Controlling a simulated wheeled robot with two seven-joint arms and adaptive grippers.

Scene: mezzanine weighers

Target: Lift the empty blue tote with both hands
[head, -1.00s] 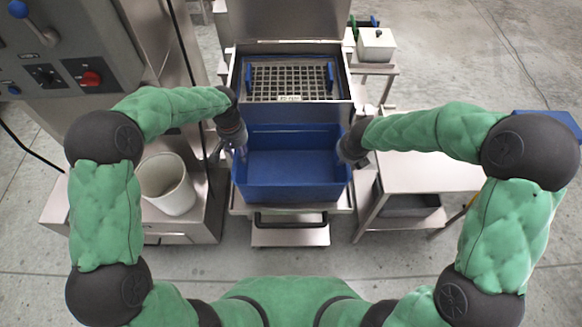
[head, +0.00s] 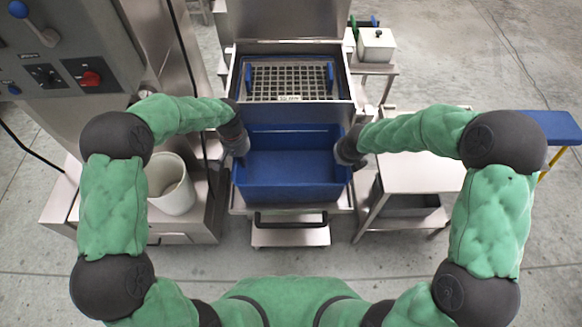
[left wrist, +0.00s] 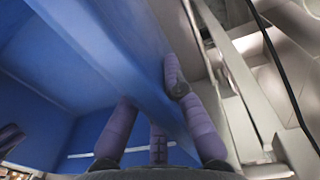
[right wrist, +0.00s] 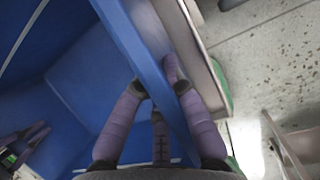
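The blue tote (head: 292,190) stands level in front of me and looks empty inside. My left gripper (head: 240,143) is at its left side wall. In the left wrist view the fingers (left wrist: 152,95) lie on either side of the blue wall (left wrist: 135,50) and close in on it. My right gripper (head: 346,152) is at the right side wall. In the right wrist view its fingers (right wrist: 158,88) pinch the blue wall (right wrist: 140,45), one inside and one outside. The tote's underside is hidden.
A steel machine with a grid tray (head: 290,80) stands just behind the tote. A white bin (head: 170,185) is at the left, below a control panel (head: 70,50). A steel side table (head: 420,172) is at the right. A pull-out step (head: 290,235) is below the tote.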

